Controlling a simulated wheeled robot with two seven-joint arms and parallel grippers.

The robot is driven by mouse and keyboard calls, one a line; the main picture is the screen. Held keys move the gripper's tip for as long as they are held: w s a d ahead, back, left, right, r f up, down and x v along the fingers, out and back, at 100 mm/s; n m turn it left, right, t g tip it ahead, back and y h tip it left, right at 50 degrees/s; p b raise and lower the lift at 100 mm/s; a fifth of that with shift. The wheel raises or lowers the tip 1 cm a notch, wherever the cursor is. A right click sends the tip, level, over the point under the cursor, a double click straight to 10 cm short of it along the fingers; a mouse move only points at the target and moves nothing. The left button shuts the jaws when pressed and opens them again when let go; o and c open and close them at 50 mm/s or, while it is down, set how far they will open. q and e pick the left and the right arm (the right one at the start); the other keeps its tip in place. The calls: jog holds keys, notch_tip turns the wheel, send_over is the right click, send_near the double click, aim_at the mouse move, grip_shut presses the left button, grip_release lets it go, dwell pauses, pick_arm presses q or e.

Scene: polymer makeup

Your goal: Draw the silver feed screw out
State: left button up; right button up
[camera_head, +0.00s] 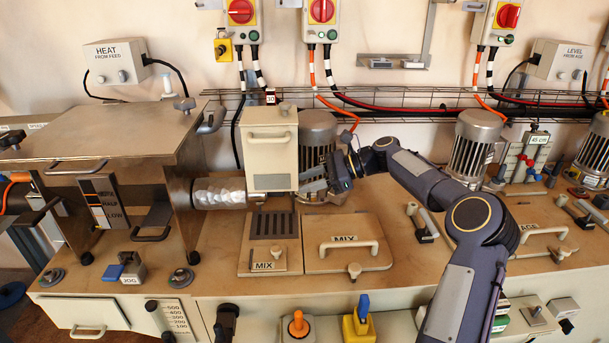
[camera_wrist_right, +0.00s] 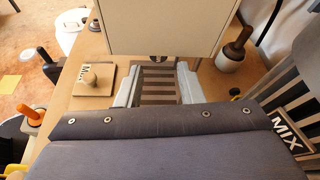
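A shiny, crinkled silver cylinder (camera_head: 218,193) lies level between the brown metal housing and a cream box (camera_head: 270,150). I cannot tell whether it is the feed screw or a sleeve around it. My right gripper (camera_head: 318,184) is at the right side of the cream box, pointing left towards it. In the right wrist view its two pale fingers (camera_wrist_right: 157,75) are apart, with a slatted grille visible between them. A small dark round end (camera_wrist_right: 158,58) shows at the box's lower edge, between the fingertips. My left gripper is not in view.
The brown metal housing (camera_head: 115,135) stands at the left. A grey motor (camera_head: 318,140) stands close behind my right gripper. Below are the slatted grille (camera_head: 272,224) and a MIX lid (camera_head: 322,258) with a raised handle. Cables and a wire tray run along the wall.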

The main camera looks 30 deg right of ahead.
jog(key=x, duration=0.7)
jog(key=shift+s+a+r, duration=0.1)
grip_shut()
